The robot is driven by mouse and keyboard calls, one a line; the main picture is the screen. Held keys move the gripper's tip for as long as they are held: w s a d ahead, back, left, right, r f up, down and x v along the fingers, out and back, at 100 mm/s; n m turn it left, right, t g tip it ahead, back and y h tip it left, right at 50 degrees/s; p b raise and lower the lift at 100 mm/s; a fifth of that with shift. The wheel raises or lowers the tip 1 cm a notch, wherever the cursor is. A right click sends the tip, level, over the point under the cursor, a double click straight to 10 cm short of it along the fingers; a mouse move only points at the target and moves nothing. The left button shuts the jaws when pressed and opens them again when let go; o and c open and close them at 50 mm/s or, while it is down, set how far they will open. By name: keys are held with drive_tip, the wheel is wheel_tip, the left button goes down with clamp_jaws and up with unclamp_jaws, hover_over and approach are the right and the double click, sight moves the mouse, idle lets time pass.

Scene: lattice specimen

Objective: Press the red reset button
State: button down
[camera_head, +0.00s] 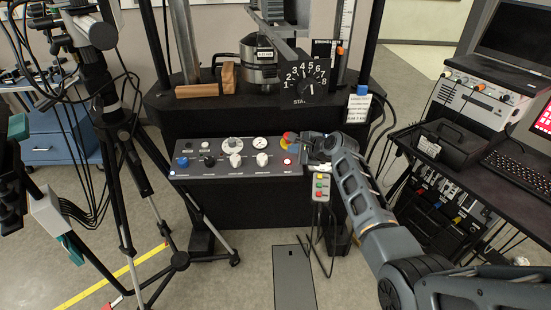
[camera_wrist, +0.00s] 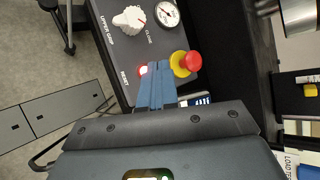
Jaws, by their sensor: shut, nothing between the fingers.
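The red reset button (camera_head: 287,161) glows at the right end of the control panel's front row, above a RESET label. In the wrist view the reset button (camera_wrist: 143,71) shows as a pale and red spot beside the fingertips, partly covered by them. My gripper (camera_wrist: 158,66) is shut and empty, its two blue fingers together over the panel, just beside the button. In the head view my gripper (camera_head: 304,150) is at the panel's right end. I cannot tell whether the fingertips touch the panel or button.
A red mushroom button on a yellow base (camera_wrist: 190,61) is close to the fingertips. A white knob (camera_wrist: 130,20) and a round gauge (camera_wrist: 166,13) are farther along the panel. A small box with green and red buttons (camera_head: 321,187) stands below my wrist. A tripod (camera_head: 120,150) stands left.

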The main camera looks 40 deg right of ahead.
drive_tip(key=shift+w+d+r+m, duration=0.15)
drive_tip(key=shift+w+r, duration=0.4)
drive_tip(key=shift+w, duration=0.05)
drive_tip(key=shift+w+d+r+m, duration=0.1)
drive_tip(key=shift+w+r+m, duration=0.05)
drive_tip(key=shift+w+r, duration=0.4)
drive_tip(key=shift+f, duration=0.1)
drive_tip(key=b, duration=0.4)
hover_over(287, 162)
drive_tip(key=s+a, duration=0.1)
drive_tip(key=s, duration=0.2)
wheel_tip(287, 162, down, 5)
drive_tip(key=shift+w+r, duration=0.1)
drive_tip(key=shift+w, duration=0.05)
drive_tip(key=f+b, duration=0.2)
drive_tip(key=w+f+b, duration=0.1)
drive_tip(key=b, duration=0.1)
drive_tip(key=shift+d+f, duration=0.25)
drive_tip(key=shift+f, duration=0.05)
idle(0.4)
drive_tip(key=shift+d+f+b, duration=0.1)
drive_tip(key=shift+f+b, duration=0.3)
